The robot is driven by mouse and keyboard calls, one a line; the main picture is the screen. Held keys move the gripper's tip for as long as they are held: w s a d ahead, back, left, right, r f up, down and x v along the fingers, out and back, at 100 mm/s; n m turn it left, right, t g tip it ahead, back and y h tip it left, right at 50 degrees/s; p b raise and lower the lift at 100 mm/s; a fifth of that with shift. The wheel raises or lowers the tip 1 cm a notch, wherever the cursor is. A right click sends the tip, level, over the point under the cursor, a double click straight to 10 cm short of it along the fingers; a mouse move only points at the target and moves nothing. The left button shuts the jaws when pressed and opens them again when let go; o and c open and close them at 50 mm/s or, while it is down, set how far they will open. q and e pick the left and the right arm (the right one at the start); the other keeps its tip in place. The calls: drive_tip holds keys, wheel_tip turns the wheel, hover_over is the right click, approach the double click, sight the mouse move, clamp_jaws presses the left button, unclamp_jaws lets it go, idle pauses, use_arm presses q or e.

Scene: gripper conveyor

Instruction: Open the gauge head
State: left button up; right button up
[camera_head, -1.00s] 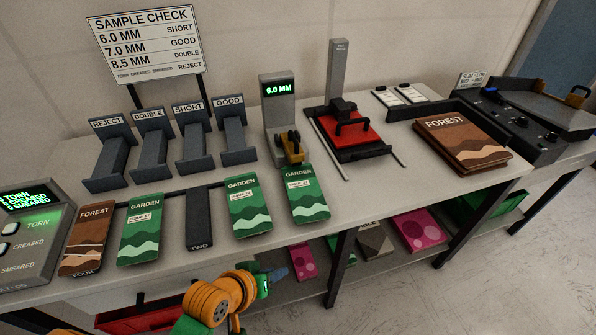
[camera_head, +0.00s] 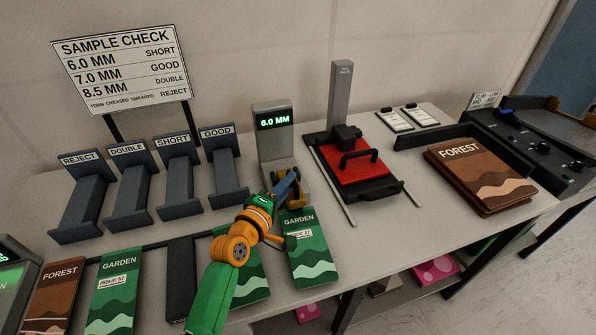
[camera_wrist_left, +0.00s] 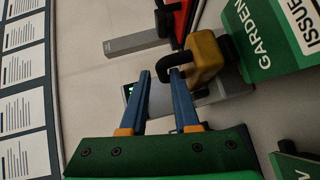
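The gauge (camera_head: 268,145) is a grey post with a green "6.0 MM" display. Its yellow gauge head (camera_head: 298,201) sits low on its front, partly hidden by my left gripper. In the left wrist view the yellow head (camera_wrist_left: 206,58) has a black loop handle (camera_wrist_left: 172,64). My left gripper (camera_head: 293,178) is at the gauge head. In the left wrist view its two blue fingers (camera_wrist_left: 160,73) are apart; the right fingertip is close to the black handle, and contact is unclear. My right gripper is not in view.
A green Garden packet (camera_head: 312,262) lies in front of the gauge; another is partly behind my left arm. Sloped Reject, Double, Short and Good holders (camera_head: 227,175) stand left. A red press (camera_head: 362,170) stands right, beside a Forest stack (camera_head: 480,175).

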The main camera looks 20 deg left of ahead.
sight(298, 181)
use_arm(q)
drive_tip(key=x, duration=0.5)
drive_tip(key=shift+w+a+f+b, duration=0.15)
drive_tip(key=shift+a+f+b, duration=0.05)
drive_tip(key=shift+f+b, duration=0.2)
drive_tip(key=shift+w+d+r, duration=0.15)
drive_tip(key=shift+w+d, duration=0.05)
drive_tip(key=shift+w, duration=0.3)
clamp_jaws()
idle(0.5)
